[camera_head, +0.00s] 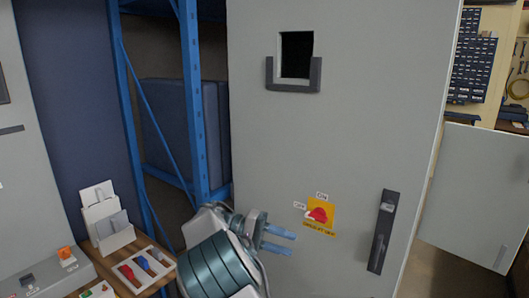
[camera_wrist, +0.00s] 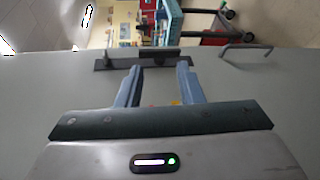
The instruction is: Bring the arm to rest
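My gripper (camera_head: 279,241) is in front of the lower part of a grey cabinet door (camera_head: 350,120) in the head view. Its two blue-grey fingers are apart with nothing between them. In the wrist view my gripper (camera_wrist: 157,82) also shows open, its fingers pointing toward the dark door handle (camera_wrist: 150,58). A red rotary switch (camera_head: 319,215) on a yellow plate sits just right of the fingertips in the head view. In the wrist view the switch is mostly hidden behind the gripper. I cannot tell whether the fingers touch the door.
A black handle (camera_head: 383,232) is on the door's right side. A wooden table (camera_head: 157,284) at lower left holds a tray of coloured tools (camera_head: 146,268) and a white holder (camera_head: 106,222). A blue rack (camera_head: 193,100) stands behind. Another grey door (camera_head: 478,195) hangs open at right.

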